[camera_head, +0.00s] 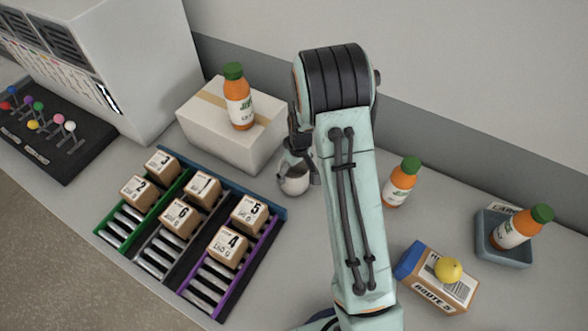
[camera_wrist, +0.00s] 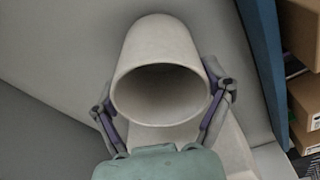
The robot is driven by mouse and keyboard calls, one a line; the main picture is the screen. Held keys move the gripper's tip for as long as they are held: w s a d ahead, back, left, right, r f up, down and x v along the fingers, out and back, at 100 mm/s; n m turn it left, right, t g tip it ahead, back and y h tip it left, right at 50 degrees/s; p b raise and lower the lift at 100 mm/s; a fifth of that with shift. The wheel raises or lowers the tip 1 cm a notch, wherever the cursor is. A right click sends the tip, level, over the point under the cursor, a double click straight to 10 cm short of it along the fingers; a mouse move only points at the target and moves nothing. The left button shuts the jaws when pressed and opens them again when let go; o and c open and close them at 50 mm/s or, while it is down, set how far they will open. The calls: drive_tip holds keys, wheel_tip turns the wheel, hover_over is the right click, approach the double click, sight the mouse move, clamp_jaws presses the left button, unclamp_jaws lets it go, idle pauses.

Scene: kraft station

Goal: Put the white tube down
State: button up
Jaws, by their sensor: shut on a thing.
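My gripper (camera_wrist: 160,112) is shut on the white tube (camera_wrist: 160,45), with one finger on each side near its open end in the wrist view. The tube's dark hollow faces the camera. In the head view the tube (camera_head: 293,181) shows partly below my gripper (camera_head: 300,168), between the white box and my arm. I cannot tell whether the tube touches the table.
A white box (camera_head: 215,137) with a juice bottle (camera_head: 238,100) stands behind left. A sorting rack (camera_head: 275,210) with several numbered cartons is at left.

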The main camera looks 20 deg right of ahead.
drive_tip(key=shift+f, duration=0.45)
drive_tip(key=shift+f, duration=0.1)
drive_tip(key=o, duration=0.8)
drive_tip(key=shift+o, duration=0.2)
wheel_tip(320, 180, up, 12)
drive_tip(key=s, duration=0.1)
drive_tip(key=s+a+r+m, duration=0.1)
drive_tip(key=s+r, duration=0.2)
drive_tip(key=s, duration=0.5)
drive_tip(key=s+a+r+m+g, duration=0.1)
drive_tip(key=s+a+r, duration=0.1)
drive_tip(key=s, duration=0.7)
drive_tip(key=s+a+r+m, duration=0.1)
drive_tip(key=s+r, duration=0.3)
drive_tip(key=s, duration=0.5)
drive_tip(key=shift+a+m, duration=0.2)
drive_tip(key=shift+m, duration=0.1)
